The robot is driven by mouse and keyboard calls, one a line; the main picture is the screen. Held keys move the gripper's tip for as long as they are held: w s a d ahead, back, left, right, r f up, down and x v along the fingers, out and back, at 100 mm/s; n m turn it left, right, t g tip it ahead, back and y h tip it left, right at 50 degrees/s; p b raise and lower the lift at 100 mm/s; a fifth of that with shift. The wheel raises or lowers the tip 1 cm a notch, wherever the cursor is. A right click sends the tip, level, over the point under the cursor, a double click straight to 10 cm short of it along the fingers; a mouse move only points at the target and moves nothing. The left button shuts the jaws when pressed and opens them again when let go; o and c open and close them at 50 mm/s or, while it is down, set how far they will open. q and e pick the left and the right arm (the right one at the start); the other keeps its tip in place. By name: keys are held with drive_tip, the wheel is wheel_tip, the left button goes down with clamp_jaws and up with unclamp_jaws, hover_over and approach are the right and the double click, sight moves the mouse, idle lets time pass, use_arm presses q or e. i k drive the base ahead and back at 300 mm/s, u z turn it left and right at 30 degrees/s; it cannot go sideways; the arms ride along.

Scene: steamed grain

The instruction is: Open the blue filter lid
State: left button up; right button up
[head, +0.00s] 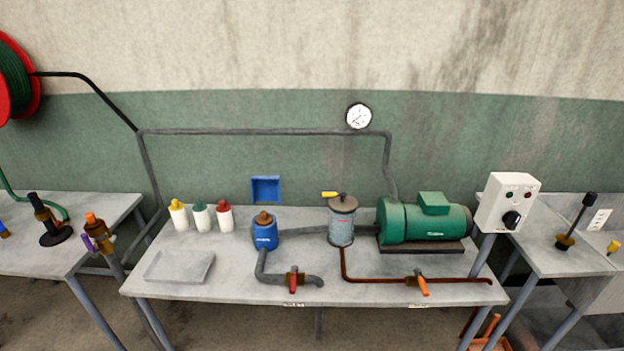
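The blue filter (265,236) stands upright on the middle table, left of centre. It is a small blue cylinder with a brown lid (263,218) seated on its top. A grey pipe runs from its lower side toward the front of the table. Neither of my grippers is in the head view, and nothing touches the filter.
Beside the filter are a clear canister (341,228), a green pump (420,221) and three white bottles (201,218). A blue box (266,190) is behind. A red-handled valve (293,281) is in front.

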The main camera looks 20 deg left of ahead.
sight(264, 187)
drive_tip(key=z, duration=2.7)
drive_tip(key=k, duration=2.3)
drive_tip(key=u, duration=2.1)
